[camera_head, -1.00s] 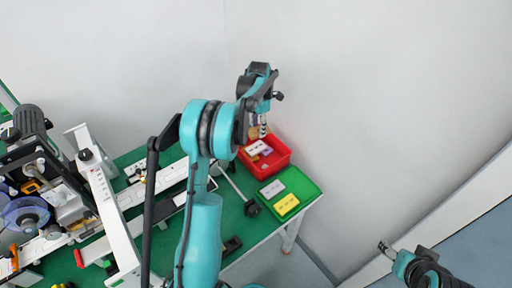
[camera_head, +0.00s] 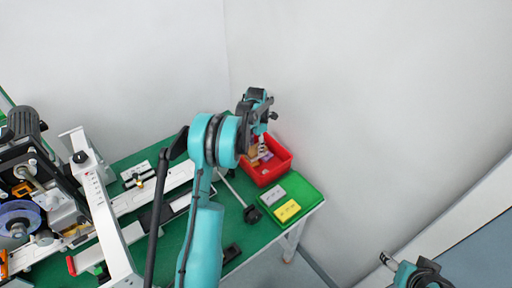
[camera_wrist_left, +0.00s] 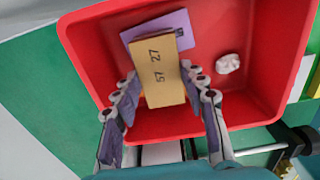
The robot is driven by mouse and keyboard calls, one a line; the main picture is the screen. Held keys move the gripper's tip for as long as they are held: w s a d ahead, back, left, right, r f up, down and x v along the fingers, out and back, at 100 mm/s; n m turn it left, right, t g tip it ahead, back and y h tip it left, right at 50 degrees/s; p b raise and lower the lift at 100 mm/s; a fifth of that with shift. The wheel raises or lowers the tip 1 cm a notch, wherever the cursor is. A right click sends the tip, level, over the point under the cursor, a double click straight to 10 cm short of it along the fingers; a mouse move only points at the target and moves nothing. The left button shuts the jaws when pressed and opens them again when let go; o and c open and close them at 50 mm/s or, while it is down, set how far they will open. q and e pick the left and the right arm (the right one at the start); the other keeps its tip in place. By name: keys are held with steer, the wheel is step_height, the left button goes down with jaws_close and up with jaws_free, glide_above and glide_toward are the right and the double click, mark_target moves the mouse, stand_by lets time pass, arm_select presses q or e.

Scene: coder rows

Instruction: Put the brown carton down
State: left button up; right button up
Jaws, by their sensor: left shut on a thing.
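The brown carton (camera_wrist_left: 160,72), marked with dark figures, is between the fingers of my left gripper (camera_wrist_left: 165,92) in the left wrist view. The gripper is shut on it. In the head view my left gripper (camera_head: 262,143) points down into the red box (camera_head: 283,166), and a bit of the brown carton (camera_head: 253,151) shows beside the fingers. The red box's wall also shows in the wrist view (camera_wrist_left: 85,45). The carton overlaps a purple carton (camera_wrist_left: 176,24); whether they touch is unclear. My right gripper (camera_head: 386,259) is far off at the lower right, its jaws too small to read.
A small pale lump (camera_wrist_left: 228,63) lies in the red box, with bare floor around it. A green tray (camera_head: 303,188) with a grey and a yellow carton (camera_head: 287,210) stands beside the box. A machine (camera_head: 45,190) fills the table's left side.

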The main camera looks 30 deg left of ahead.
arm_select(q)
steer(key=shift+f+b, duration=0.4)
steer(key=shift+f, duration=0.05)
steer(key=o, duration=0.8)
